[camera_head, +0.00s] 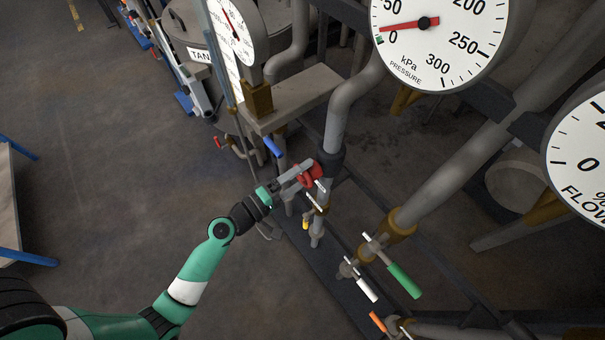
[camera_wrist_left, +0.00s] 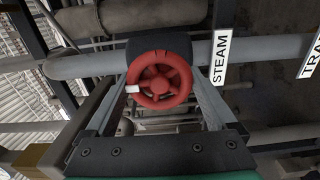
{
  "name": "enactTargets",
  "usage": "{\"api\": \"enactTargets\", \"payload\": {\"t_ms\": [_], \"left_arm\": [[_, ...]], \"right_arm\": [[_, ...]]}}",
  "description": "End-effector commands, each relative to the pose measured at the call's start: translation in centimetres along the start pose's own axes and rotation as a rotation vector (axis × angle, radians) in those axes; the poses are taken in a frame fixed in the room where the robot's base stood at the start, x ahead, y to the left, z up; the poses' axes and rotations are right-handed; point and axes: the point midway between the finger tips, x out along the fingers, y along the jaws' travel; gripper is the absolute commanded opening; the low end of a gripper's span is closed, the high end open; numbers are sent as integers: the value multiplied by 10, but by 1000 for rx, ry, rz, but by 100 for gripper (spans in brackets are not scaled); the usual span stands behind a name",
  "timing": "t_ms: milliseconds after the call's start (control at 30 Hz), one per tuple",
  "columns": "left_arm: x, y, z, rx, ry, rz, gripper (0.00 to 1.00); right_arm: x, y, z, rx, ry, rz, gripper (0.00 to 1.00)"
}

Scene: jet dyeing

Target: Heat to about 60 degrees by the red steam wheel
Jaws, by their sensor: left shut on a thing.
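The red steam wheel (camera_head: 312,177) sits on a grey vertical pipe in the head view. It fills the middle of the left wrist view (camera_wrist_left: 160,80), beside a white STEAM label (camera_wrist_left: 220,60), with a white mark on its rim at the left. My left gripper (camera_head: 298,172) is shut on the wheel, with one finger on either side of it. A round dial (camera_head: 235,28) with a red needle stands at the upper left in the head view; its small figures are too fine to read. My right gripper is not in view.
A pressure gauge (camera_head: 440,42) has its red needle near 0. A flow gauge (camera_head: 585,150) is cut off at the right edge. Blue (camera_head: 272,147), white (camera_head: 361,281), green (camera_head: 404,281) and orange (camera_head: 378,322) handles stand near the pipes. The floor at left is open.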

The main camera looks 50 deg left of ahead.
Motion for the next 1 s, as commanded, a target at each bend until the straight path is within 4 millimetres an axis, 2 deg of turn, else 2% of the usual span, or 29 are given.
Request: {"api": "enactTargets", "payload": {"t_ms": [167, 200, 233, 667, 767, 1000], "left_arm": [[0, 0, 0, 6, 0, 0, 35], [0, 0, 0, 6, 0, 0, 94], [0, 0, 0, 5, 0, 0, 99], [-3, -1, 0, 1, 1, -1, 100], [-15, -2, -1, -1, 2, -2, 100], [-73, -4, -2, 0, 9, -3, 100]], "right_arm": [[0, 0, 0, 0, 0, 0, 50], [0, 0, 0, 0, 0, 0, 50], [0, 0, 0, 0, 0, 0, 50], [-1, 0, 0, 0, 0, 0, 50], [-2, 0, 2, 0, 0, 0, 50], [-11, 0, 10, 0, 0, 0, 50]]}}
